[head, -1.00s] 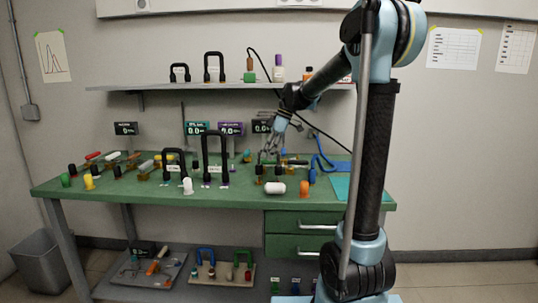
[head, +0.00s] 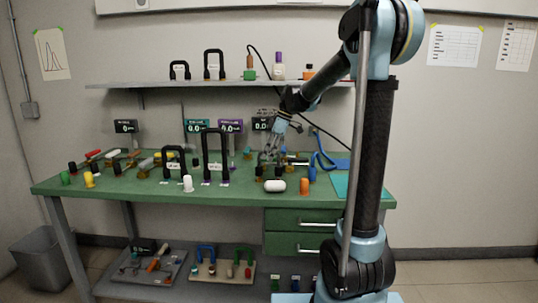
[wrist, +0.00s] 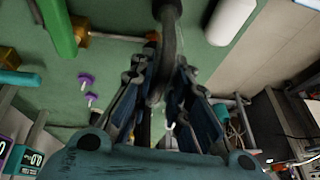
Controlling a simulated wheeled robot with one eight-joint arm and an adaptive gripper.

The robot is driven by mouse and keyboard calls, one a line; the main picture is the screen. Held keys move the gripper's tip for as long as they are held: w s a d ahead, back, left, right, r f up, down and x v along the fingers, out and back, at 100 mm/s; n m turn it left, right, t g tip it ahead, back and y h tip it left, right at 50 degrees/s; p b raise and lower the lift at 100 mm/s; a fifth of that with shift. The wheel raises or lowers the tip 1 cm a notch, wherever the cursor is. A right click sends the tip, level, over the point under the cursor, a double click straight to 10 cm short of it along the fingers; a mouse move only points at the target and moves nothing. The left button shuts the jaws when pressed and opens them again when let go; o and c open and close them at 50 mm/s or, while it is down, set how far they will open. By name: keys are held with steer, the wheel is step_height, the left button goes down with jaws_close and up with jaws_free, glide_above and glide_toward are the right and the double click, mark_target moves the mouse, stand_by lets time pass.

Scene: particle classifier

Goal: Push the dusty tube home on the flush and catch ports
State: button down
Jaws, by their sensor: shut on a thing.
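A dark grey curved tube (wrist: 169,35), which I take to be the dusty tube, runs from the top of the wrist view down between my fingers. My gripper (wrist: 165,85) is shut on it. In the head view my gripper (head: 270,152) is low over the right half of the green bench. The tube is hard to make out there behind the fingers. A brass fitting (wrist: 82,32) with a thin rod lies left of the tube in the wrist view. I cannot tell which fittings are the flush and catch ports, or whether the tube ends touch them.
A white cylinder (head: 275,186) and an orange one (head: 304,187) stand near the bench's front edge. Tall black handle-shaped loops (head: 215,155) stand left of my gripper. A blue hose (head: 322,160) is to the right. A shelf (head: 220,86) hangs behind.

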steer(key=shift+f, duration=0.85)
steer(key=c, duration=1.4)
jaws_free()
steer(key=shift+c, duration=0.2)
steer(key=v, duration=1.2)
steer(key=shift+d+f, duration=0.1)
steer(key=shift+f, duration=0.05)
steer(key=s+d+f+m+t+h, duration=0.1)
steer(key=s+d+f+m, duration=0.4)
steer(key=s+f, duration=0.3)
steer(key=s+d+f+m+t+h, duration=0.1)
steer(key=s+d+f+m+h, duration=0.1)
steer(key=s+d+f+m, duration=0.4)
steer(key=s+d+f+m+t+h, duration=0.1)
steer(key=s+d+f+m, duration=0.5)
steer(key=s+f, duration=0.5)
steer(key=s, duration=0.7)
steer(key=shift+s+f, duration=0.25)
steer(key=shift+s, duration=0.05)
